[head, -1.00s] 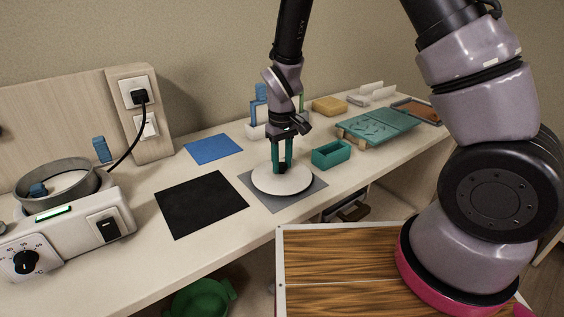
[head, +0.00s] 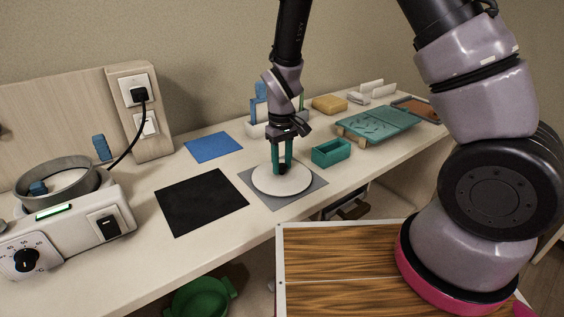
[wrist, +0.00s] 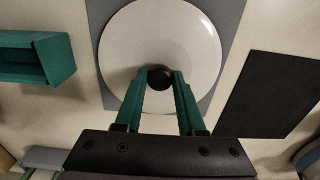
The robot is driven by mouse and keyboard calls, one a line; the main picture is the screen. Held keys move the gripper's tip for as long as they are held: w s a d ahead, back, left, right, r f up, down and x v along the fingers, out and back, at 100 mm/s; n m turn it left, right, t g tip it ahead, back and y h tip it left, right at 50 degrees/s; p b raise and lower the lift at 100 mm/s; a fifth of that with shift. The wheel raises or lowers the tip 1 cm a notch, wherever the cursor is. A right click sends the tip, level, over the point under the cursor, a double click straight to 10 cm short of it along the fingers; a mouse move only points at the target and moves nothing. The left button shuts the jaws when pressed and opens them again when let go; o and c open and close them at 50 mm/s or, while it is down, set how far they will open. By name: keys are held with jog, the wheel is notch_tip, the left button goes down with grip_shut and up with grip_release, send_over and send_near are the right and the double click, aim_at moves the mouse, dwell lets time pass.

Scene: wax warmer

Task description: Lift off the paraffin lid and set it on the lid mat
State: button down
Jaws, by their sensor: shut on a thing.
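The paraffin lid (head: 283,182) is a round white disc with a dark knob. It sits over the grey mat (head: 312,190) on the bench, and the mat shows around it. My gripper (head: 282,168) is shut on the lid's knob from above with its green fingers. In the wrist view the lid (wrist: 160,35) lies under the fingers, with the knob (wrist: 160,78) between the fingertips. The lid looks flat and resting on the mat or very near it. The wax warmer (head: 85,215) stands at the left with its round pot (head: 62,183) uncovered.
A black mat (head: 202,202) lies left of the lid, with a blue mat (head: 213,147) behind it. A green open box (head: 331,152) stands close to the right. A teal mould tray (head: 378,123) is further right. A power cord (head: 128,139) hangs from the wall plug to the warmer.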

jog(key=shift+f, duration=0.1)
jog(key=shift+c, duration=2.1)
grip_release()
jog(key=shift+r, duration=3.95)
notch_tip(320, 180, up, 11)
